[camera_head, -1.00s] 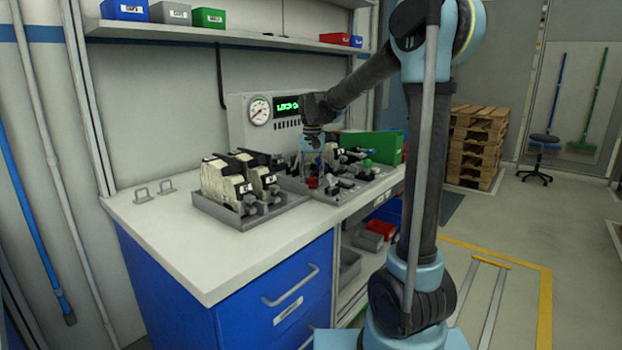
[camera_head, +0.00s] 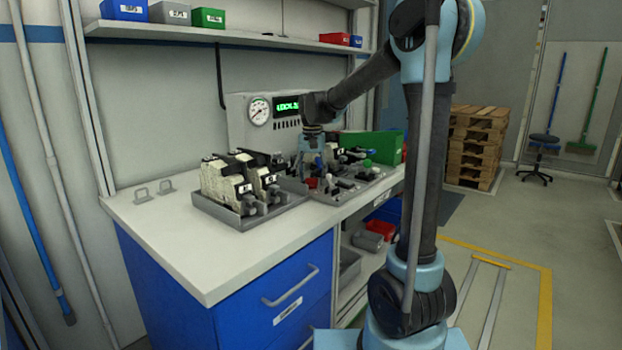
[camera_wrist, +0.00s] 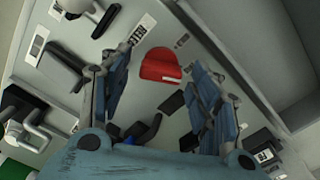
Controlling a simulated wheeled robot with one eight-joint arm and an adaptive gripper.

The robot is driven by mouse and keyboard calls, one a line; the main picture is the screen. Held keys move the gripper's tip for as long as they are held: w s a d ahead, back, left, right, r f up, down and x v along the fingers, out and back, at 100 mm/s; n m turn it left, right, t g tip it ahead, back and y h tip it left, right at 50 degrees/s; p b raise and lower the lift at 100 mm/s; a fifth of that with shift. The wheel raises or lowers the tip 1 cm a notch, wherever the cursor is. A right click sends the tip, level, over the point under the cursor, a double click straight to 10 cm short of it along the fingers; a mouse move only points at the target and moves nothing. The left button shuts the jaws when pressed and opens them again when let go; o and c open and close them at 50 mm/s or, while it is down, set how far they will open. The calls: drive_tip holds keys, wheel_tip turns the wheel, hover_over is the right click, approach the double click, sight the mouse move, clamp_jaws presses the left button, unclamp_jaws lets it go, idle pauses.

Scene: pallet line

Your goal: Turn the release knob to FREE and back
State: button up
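The red knob (camera_wrist: 160,66) sits on a grey panel in the wrist view, between my two fingers. My gripper (camera_wrist: 163,72) is open, with one finger on each side of the knob and gaps showing between. I cannot tell how far above the knob the fingertips are. In the head view my gripper (camera_head: 311,170) is over the grey fixture plate (camera_head: 338,194) on the bench, and the red knob (camera_head: 312,183) shows small below it.
A tray (camera_head: 237,217) of cream blocks stands left of the fixture. A gauge box (camera_head: 237,118) with a green-lit display is behind, a green bin (camera_head: 385,147) to the right. Black and grey levers crowd the panel beside the knob.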

drive_tip(key=shift+r, duration=0.1)
wheel_tip(320, 180, up, 12)
idle(0.7)
drive_tip(key=shift+f, duration=0.2)
